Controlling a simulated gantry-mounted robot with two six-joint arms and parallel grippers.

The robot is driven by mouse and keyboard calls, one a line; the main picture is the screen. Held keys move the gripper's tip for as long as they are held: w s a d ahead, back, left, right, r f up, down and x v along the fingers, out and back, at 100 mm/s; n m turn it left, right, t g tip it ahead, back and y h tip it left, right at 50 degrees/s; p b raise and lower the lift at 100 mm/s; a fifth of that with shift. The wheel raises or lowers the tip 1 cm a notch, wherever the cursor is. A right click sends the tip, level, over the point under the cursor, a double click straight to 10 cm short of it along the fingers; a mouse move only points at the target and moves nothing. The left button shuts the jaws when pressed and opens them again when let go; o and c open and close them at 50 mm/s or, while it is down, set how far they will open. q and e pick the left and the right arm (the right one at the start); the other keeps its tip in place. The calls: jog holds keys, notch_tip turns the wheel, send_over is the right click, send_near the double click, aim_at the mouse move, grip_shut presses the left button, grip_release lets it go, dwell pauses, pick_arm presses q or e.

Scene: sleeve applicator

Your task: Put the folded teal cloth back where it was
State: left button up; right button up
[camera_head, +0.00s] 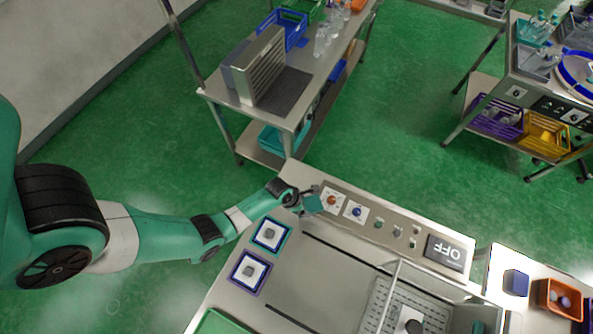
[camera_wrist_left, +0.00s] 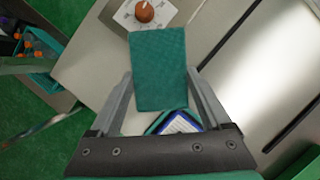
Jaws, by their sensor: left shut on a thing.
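The folded teal cloth (camera_wrist_left: 158,68) is between the two fingers of my left gripper (camera_wrist_left: 160,85), which is shut on it. In the head view the cloth (camera_head: 314,204) shows as a small teal patch at the tip of my left gripper (camera_head: 300,202), over the machine's back left corner. In the wrist view the cloth covers part of the metal top, and a teal-and-blue framed pad (camera_wrist_left: 180,124) shows partly behind it. My right gripper is not in view.
The sleeve applicator has an orange-brown knob (camera_head: 331,200), a blue knob (camera_head: 357,211) and an OFF display (camera_head: 446,251). Two framed pads (camera_head: 271,235) (camera_head: 249,272) lie on its left side. A clear-walled enclosure (camera_head: 420,290) stands at right. The flat plate (camera_head: 325,285) is bare.

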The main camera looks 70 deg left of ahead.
pick_arm(q)
jog(key=a+f+b, duration=0.3)
jog(key=a, duration=0.1)
jog(key=a+f+b, duration=0.3)
jog(key=a+b, duration=0.1)
jog(key=w+a+f+b, duration=0.1)
jog(key=a+f+b, duration=0.2)
jog(key=a, duration=0.2)
jog(key=shift+f, duration=0.1)
jog(key=shift+a, duration=0.1)
jog(key=f+b, duration=0.2)
jog(key=a+f+b, duration=0.1)
jog(key=f+b, duration=0.1)
jog(key=shift+f+b, duration=0.1)
jog(key=shift+b, duration=0.2)
jog(key=shift+r, duration=0.2)
jog(key=shift+f, duration=0.15)
jog(key=o, duration=1)
jog(key=shift+d, duration=0.1)
jog(key=shift+r+p, duration=0.55)
jog(key=shift+p, duration=0.05)
jog(key=p+v, duration=1.1)
jog(key=p, duration=0.1)
jog(key=shift+s, duration=0.2)
